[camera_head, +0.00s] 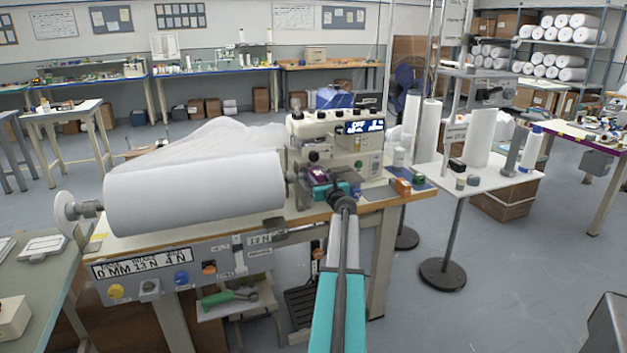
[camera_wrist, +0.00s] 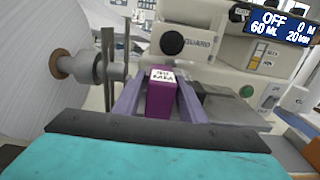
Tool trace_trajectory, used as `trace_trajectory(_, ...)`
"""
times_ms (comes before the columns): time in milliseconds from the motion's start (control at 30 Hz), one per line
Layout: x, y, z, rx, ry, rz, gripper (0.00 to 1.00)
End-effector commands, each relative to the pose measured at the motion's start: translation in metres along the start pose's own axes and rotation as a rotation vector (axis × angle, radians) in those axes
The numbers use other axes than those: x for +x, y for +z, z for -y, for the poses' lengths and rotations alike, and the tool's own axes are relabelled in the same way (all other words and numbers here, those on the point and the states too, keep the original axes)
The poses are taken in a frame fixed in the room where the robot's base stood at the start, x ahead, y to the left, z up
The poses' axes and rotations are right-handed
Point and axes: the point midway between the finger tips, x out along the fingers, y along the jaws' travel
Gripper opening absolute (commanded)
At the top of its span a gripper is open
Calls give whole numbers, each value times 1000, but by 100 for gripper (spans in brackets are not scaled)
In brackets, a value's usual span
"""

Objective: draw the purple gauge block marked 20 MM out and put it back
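The purple gauge block (camera_wrist: 160,98) stands between the two fingers of my gripper (camera_wrist: 160,90) in the wrist view. A white label with dark print sits on its top end; I cannot read it clearly. One finger is on each side, close to the block; I cannot tell whether both press on it. In the head view my gripper (camera_head: 338,192) reaches the sewing machine (camera_head: 335,140) at the table's right part, and a small purple patch shows just beyond it. The block's lower end and its seat are hidden.
A large white roll (camera_head: 195,195) on a spindle lies left of my gripper. The machine's display (camera_wrist: 280,27) reads OFF. A white stand (camera_head: 480,175) with spools is farther right.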

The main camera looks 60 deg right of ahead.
Motion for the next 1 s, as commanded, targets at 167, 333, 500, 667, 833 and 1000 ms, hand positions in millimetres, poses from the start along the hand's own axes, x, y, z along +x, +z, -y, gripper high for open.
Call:
trace_trajectory(167,0,0,0,0,0,0,19)
trace_trajectory(333,0,0,0,0,0,0,1)
trace_trajectory(500,0,0,0,0,1,0,0)
trace_trajectory(667,-2,0,0,0,1,0,0)
trace_trajectory(833,-8,0,0,0,1,0,0)
trace_trajectory(1000,-13,0,0,0,1,0,0)
